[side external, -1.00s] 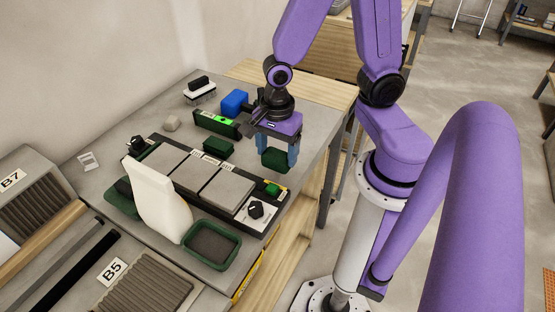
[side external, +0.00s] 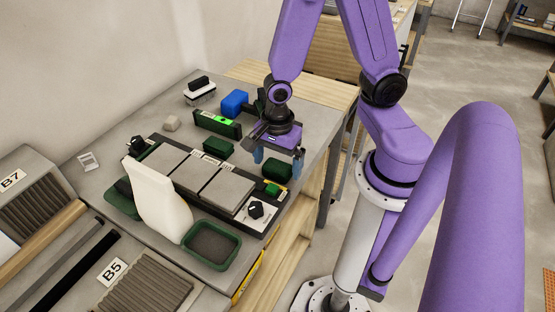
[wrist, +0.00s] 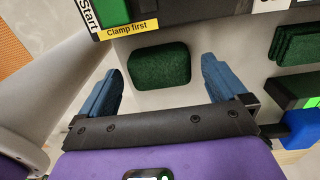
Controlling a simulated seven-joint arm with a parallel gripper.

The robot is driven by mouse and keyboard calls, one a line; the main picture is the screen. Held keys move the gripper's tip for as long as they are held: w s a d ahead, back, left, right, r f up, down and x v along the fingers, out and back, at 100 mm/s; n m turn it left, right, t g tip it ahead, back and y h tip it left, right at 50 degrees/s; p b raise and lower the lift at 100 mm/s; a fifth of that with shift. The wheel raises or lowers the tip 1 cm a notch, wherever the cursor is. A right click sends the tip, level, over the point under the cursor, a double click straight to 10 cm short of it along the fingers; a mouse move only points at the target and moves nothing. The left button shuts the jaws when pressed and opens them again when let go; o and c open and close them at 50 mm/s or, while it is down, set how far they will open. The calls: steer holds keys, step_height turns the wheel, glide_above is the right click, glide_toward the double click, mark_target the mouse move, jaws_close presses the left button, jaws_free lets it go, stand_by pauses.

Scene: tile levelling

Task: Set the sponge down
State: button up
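The sponge (wrist: 159,66) is a dark green rounded block in the wrist view. It lies on the grey bench top beside the black edge of the tile fixture. In the side view it (side external: 277,170) is partly hidden by my gripper. My gripper (side external: 277,158) is open above it. Its two blue fingers stand on either side of the sponge, with a visible gap at each side in the wrist view. Nothing is held between them.
The tile fixture (side external: 225,190) carries grey tiles, a green button (side external: 272,190) and a black knob (side external: 256,210). A green-rimmed tray (side external: 233,257) and a white upright piece (side external: 158,205) stand in front. A blue block (side external: 234,103) and green pads (side external: 218,147) lie further back.

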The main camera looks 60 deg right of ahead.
mark_target(278, 165)
steer(key=shift+r, duration=0.1)
step_height(278, 165, up, 12)
steer(key=s+r+n, duration=0.1)
steer(key=s+n, duration=0.3)
steer(key=n, duration=1.1)
steer(key=s+a+n, duration=0.1)
steer(key=s+n, duration=0.4)
steer(key=n, duration=1)
steer(key=shift+r+n, duration=0.3)
steer(key=shift+r, duration=0.05)
